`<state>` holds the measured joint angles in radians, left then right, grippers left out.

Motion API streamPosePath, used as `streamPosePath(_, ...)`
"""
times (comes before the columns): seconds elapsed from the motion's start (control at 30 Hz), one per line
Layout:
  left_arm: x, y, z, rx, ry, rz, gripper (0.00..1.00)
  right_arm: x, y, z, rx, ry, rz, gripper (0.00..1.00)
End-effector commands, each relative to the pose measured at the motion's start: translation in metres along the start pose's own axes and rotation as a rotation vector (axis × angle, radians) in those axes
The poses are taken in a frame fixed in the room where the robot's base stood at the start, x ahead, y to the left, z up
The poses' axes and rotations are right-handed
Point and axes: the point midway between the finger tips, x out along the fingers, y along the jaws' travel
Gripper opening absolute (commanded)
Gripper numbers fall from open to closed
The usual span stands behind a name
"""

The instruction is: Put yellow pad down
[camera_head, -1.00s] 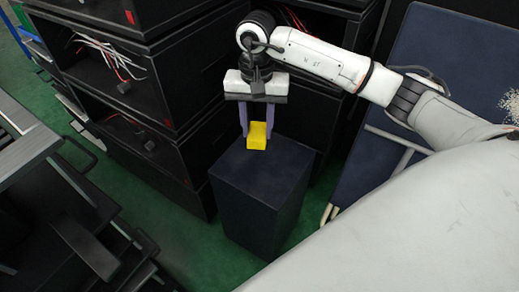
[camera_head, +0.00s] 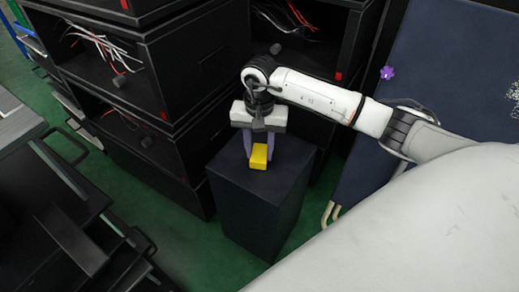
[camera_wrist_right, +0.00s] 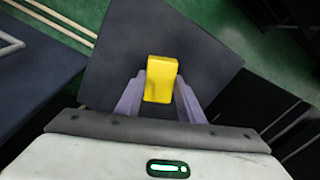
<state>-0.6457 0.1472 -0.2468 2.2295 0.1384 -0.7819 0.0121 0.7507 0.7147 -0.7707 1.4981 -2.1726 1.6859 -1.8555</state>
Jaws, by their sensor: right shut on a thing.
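The yellow pad (camera_head: 259,157) is a small block between the purple fingers of my right gripper (camera_head: 260,150). The gripper is shut on it, pointing down over the top of a dark box-shaped stand (camera_head: 262,200). In the right wrist view the yellow pad (camera_wrist_right: 161,78) sits between the fingertips of the right gripper (camera_wrist_right: 160,88), with the dark stand top (camera_wrist_right: 115,62) around it. The pad is at or very close to the stand top; I cannot tell whether it touches. My left gripper is not in view.
Black open cabinets (camera_head: 165,90) with wires stand behind and left of the stand. A dark blue panel (camera_head: 420,60) with a small purple object (camera_head: 387,73) is at the right. Black fixtures (camera_head: 70,215) fill the left side. Green floor (camera_head: 190,238) shows between.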

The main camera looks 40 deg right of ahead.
Motion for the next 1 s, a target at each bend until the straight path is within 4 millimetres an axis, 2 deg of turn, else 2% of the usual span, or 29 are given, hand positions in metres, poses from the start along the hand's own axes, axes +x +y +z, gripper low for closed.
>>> streamPosePath(0.2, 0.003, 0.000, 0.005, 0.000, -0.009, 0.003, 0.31, 0.004, 0.000, 0.000, 0.000, 0.001, 0.001, 0.17)
streamPosePath(0.23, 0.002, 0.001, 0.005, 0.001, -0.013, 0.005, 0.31, 0.004, 0.000, 0.000, 0.001, 0.001, 0.001, 0.36)
streamPosePath(0.33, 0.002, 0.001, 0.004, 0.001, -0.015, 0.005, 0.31, 0.003, 0.000, 0.000, 0.000, 0.000, 0.000, 0.53)
streamPosePath(0.6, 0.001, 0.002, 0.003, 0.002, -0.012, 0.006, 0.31, 0.002, 0.000, 0.000, 0.000, 0.000, 0.000, 0.53)
streamPosePath(0.73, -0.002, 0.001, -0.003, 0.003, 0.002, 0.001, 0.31, -0.005, 0.000, 0.000, 0.000, 0.000, -0.001, 0.53)
streamPosePath(0.83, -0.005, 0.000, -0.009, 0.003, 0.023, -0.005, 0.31, -0.021, 0.000, -0.001, 0.000, 0.002, -0.001, 0.53)
streamPosePath(0.9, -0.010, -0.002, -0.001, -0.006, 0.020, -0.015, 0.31, -0.036, -0.001, -0.001, -0.001, 0.004, -0.003, 0.53)
streamPosePath(1.0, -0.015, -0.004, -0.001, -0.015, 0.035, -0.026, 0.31, -0.059, 0.000, -0.001, 0.000, 0.004, -0.001, 0.53)
